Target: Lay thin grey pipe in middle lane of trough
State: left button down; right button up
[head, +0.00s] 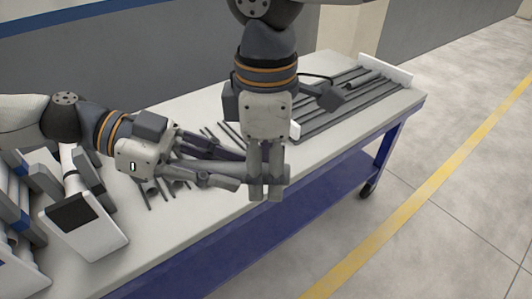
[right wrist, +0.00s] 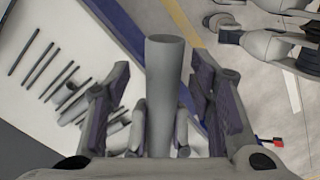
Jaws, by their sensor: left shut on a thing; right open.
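A grey pipe (right wrist: 165,80) shows upright in the right wrist view, between the spread fingers of my right gripper (right wrist: 162,95), with a gap on each side. In the head view my right gripper (head: 266,186) points down at the table's front edge and is open. My left gripper (head: 225,172) reaches in from the left, shut on the pipe, its fingertips close beside the right fingers. Most of the pipe is hidden there. The trough (head: 340,113), with dark parallel lanes, lies at the table's right end. My right arm partly hides its left end.
Several thin dark rods (right wrist: 40,62) lie on the white table (head: 185,225), behind the grippers. A white and black holder (head: 85,225) and a rack with blue parts stand at the left. A short dark grey piece (head: 362,80) shows at the trough's far side, near its white end plate (head: 385,67).

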jog(key=shift+c, duration=0.3)
grip_shut()
pick_arm(q)
jog(key=c, duration=1.2)
grip_release()
jog(key=shift+c, duration=0.2)
